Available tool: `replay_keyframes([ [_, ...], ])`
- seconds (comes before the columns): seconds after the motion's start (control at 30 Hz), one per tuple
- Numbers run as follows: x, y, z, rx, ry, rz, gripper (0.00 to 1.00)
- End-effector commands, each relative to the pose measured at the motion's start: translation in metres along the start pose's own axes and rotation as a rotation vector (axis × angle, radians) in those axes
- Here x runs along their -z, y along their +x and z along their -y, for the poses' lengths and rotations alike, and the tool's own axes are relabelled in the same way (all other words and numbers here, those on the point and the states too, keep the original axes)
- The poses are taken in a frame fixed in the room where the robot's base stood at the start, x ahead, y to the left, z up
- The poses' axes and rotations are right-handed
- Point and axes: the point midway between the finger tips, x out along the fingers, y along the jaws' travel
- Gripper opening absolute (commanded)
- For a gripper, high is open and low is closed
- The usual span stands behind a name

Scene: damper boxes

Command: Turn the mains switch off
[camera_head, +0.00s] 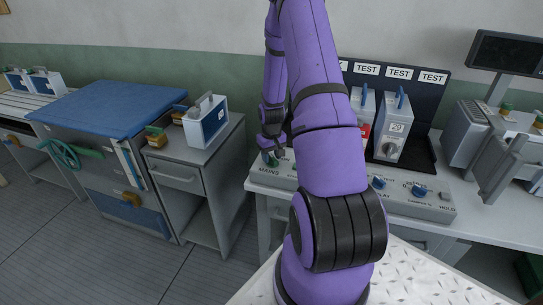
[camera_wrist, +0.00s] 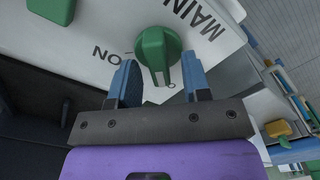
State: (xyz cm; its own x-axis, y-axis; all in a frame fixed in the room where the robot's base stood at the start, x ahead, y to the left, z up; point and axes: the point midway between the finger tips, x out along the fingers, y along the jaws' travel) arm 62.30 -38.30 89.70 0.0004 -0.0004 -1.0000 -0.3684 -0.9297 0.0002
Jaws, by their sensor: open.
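The green mains switch (camera_wrist: 158,48) is a round knob with a raised grip on a pale panel in the wrist view. Its grip and white line point down the picture, away from the "ON" mark on the left. A mark near the line's end is mostly hidden by my gripper. My gripper (camera_wrist: 159,68) is open, with one blue finger on each side of the grip; I cannot tell whether either touches it. In the head view my gripper (camera_head: 270,143) is over the left end of the control panel (camera_head: 262,176), by the "MAINS" label, and the switch is partly hidden.
Blue knobs (camera_head: 418,190) sit on the panel's right part, and my arm hides its middle. Grey test boxes (camera_head: 394,128) stand behind in a dark rack (camera_head: 430,100). A grey cabinet (camera_head: 205,150) with a blue-and-white box (camera_head: 206,122) stands to the left.

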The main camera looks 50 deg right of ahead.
Motion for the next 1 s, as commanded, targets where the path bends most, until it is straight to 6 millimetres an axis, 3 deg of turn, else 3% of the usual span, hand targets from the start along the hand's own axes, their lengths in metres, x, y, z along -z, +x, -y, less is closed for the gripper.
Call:
replay_keyframes([
  [0.27,0.001,-0.019,0.000,-0.001,0.001,-0.002,0.44],
  [0.7,0.001,-0.092,0.000,-0.001,0.001,-0.002,0.44],
  [1.0,0.000,-0.108,0.000,0.000,0.000,0.001,0.44],
])
